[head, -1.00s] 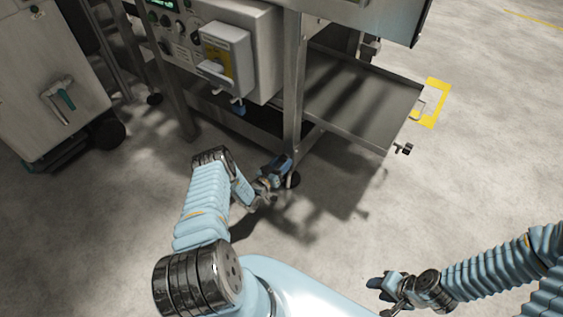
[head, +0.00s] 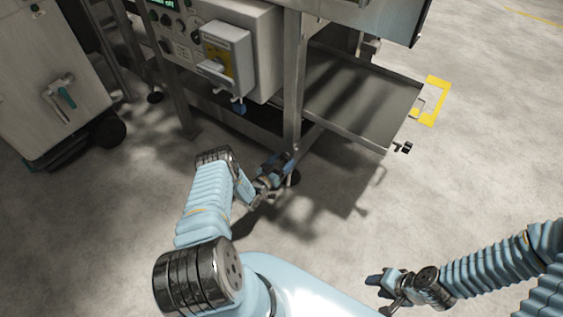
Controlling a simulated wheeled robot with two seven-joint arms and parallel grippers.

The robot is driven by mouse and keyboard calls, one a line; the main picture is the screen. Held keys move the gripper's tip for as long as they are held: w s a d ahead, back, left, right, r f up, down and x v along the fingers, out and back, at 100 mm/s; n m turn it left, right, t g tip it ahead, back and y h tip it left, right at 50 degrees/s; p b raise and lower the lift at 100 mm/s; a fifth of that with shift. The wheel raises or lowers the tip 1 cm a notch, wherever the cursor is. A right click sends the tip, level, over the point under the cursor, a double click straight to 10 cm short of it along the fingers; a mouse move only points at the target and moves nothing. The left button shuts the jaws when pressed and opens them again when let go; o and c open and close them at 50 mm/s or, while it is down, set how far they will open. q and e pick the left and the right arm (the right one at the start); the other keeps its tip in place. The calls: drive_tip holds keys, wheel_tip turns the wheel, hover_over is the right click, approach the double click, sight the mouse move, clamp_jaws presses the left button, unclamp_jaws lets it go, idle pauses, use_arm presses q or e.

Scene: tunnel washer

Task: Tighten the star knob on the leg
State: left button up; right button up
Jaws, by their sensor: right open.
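The steel leg (head: 293,95) of the machine runs down to a dark foot (head: 293,178) on the floor in the head view. My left gripper (head: 286,164) is low at the leg, its fingers overlapping the leg's lower end in the picture. I cannot tell whether it touches the leg. I cannot make out the star knob; the gripper may hide it. The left fingers are too small and dark to show whether they are open or shut. My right gripper (head: 377,288) is open and empty at the bottom right, well away from the leg.
A shallow steel tray (head: 350,97) juts out right of the leg, with a small black fitting (head: 403,147) at its near corner. A control panel (head: 205,45) hangs above left. A grey cart (head: 50,85) stands at the far left. The floor around the leg is clear.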

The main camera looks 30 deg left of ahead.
use_arm(q)
drive_tip(key=shift+s, duration=0.3)
drive_tip(key=s+a+p, duration=0.1)
drive_tip(key=s+p, duration=0.1)
drive_tip(key=s, duration=1.1)
